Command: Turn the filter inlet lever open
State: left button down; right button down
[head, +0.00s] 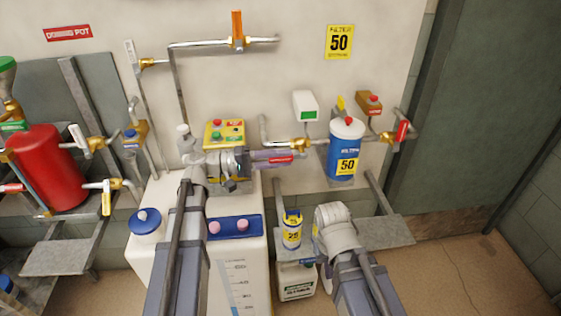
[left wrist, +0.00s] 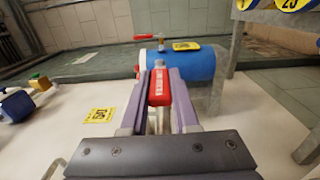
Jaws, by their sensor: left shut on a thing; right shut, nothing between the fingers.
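The blue filter (head: 343,160) with a white top and a yellow 50 label stands against the wall. Its brass inlet valve (head: 301,144) sits on the pipe to its left. My left gripper (head: 286,158) is shut on the red filter inlet lever (head: 280,160), just below that pipe. The left wrist view shows the red lever (left wrist: 160,86) between the two fingers, with the blue filter (left wrist: 196,66) beyond. The lever's joint to the valve is hidden. My right gripper (head: 310,262) is low, beside the yellow 25 canister (head: 291,232), shut and empty.
A red-handled valve (head: 402,131) is right of the filter. A white tank (head: 240,275) with a blue tray (head: 236,227) stands below my left arm. A yellow button box (head: 225,132) is behind my left wrist. A red vessel (head: 47,168) stands at the left.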

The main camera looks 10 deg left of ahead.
pick_arm(q)
jog(key=shift+s, duration=0.1)
jog(key=c, duration=0.7)
grip_release()
jog(key=shift+o, duration=0.2)
jog(key=v, duration=0.7)
jog(key=shift+a, duration=0.35)
